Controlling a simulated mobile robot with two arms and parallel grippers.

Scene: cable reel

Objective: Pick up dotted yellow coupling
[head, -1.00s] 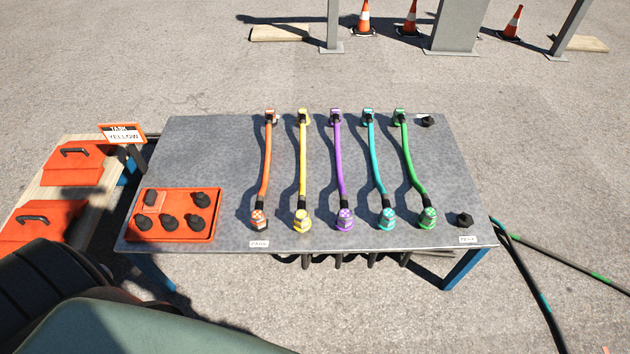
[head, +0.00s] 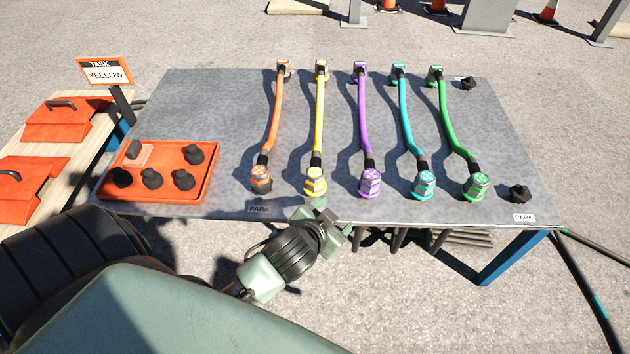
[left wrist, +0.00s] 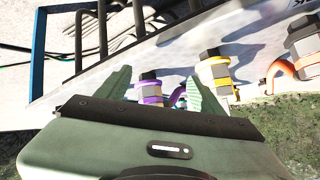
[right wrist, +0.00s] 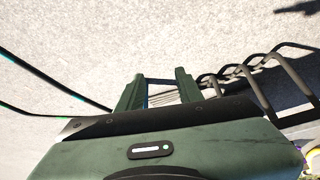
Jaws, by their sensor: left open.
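The yellow coupling (head: 315,183) stands on the table's near side, on the near end of the yellow cable (head: 319,125). Its top markings are too small to read surely. It also shows in the left wrist view (left wrist: 213,72), right of the fingers. My left gripper (head: 335,219) is open and empty at the table's front edge, just in front of the yellow coupling. In the left wrist view the purple coupling (left wrist: 150,90) appears between the left fingers (left wrist: 162,92), beyond them. My right gripper (right wrist: 159,88) shows only in its wrist view, open and empty over the ground.
Orange (head: 261,180), purple (head: 369,184), teal (head: 424,186) and green (head: 475,187) couplings stand in the same row. An orange tray (head: 205,190) with black plugs is at left. A sign (head: 106,72) reads "TASK YELLOW". The table's back left is bare.

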